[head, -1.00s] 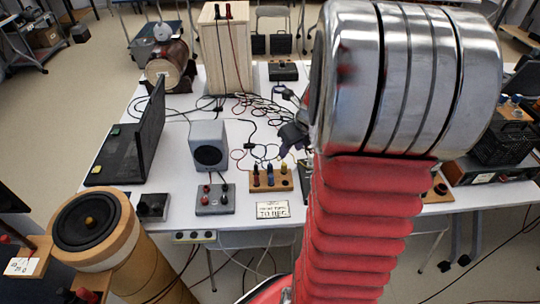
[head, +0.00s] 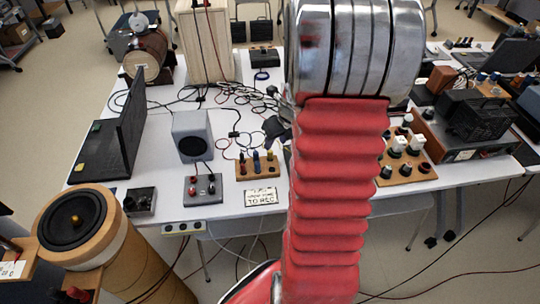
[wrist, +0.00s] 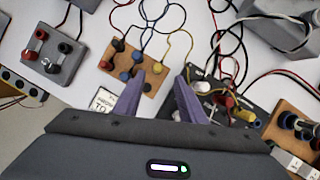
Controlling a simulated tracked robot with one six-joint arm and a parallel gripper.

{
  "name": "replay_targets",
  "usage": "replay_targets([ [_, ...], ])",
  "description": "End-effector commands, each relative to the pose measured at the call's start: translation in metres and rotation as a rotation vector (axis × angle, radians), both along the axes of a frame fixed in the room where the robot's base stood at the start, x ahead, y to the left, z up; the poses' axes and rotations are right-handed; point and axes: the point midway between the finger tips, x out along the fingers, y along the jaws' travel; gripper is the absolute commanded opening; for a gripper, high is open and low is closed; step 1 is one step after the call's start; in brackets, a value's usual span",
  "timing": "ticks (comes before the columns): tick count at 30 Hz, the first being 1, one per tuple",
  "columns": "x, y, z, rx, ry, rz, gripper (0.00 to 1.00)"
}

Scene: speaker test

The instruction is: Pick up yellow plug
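A wooden plug board (head: 243,175) stands near the table's front edge, with dark, blue and yellow plugs. The yellow plug (head: 270,156) is on the board's right side. In the wrist view a yellow plug (wrist: 157,68) with a yellow cable stands on the board (wrist: 110,68), just ahead of my fingers. Another yellow plug (wrist: 245,116) is on a dark box at the right. My gripper (wrist: 158,78) has its two purple fingers spread apart, with nothing held between them. In the head view my arm hides most of the gripper.
A grey speaker (head: 192,136), a laptop (head: 110,135) and a grey socket box (head: 203,190) stand left of the board. A white card (head: 261,196) lies in front of it. Cables tangle behind. A large cylindrical speaker (head: 75,218) stands at front left.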

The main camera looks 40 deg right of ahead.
Motion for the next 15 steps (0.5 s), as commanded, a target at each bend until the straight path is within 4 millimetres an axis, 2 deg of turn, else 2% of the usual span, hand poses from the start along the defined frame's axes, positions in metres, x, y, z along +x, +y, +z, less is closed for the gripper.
replay_targets([
  [8, 0.011, -0.001, -0.029, 0.002, 0.003, 0.001, 0.37],
  [15, 0.014, -0.002, -0.035, 0.000, 0.001, 0.001, 0.37],
])
